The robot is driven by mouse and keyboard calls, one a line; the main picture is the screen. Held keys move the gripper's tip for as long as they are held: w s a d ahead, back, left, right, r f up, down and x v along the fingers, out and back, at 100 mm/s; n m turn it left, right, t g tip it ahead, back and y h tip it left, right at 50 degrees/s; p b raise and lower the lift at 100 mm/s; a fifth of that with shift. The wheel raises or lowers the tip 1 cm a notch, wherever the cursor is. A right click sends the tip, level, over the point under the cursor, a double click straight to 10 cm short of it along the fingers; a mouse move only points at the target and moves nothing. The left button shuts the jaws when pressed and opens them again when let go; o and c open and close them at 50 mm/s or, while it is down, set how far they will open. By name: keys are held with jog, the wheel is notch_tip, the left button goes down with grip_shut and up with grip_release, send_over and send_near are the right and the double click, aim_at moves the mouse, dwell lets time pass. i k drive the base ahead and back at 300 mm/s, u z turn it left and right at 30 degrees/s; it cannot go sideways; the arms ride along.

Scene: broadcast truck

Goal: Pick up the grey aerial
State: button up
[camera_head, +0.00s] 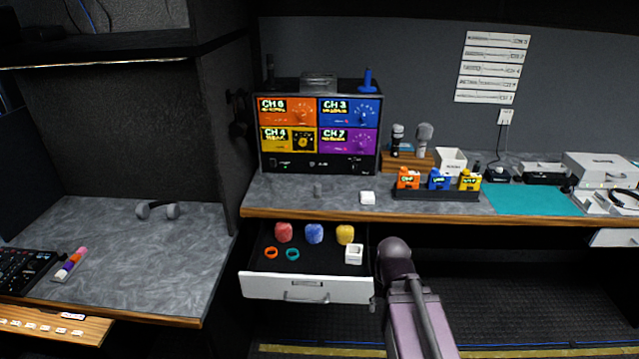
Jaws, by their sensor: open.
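My arm rises from the bottom edge, right of the open drawer. No fingers can be made out, so my gripper is not visible.
The open drawer (307,287) below holds coloured pieces and rings. A dark holder (437,193) with coloured blocks is farther right.

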aim_at(318, 186)
jog(key=z, duration=0.25)
jog(key=i, duration=1)
jog(key=z, duration=0.35)
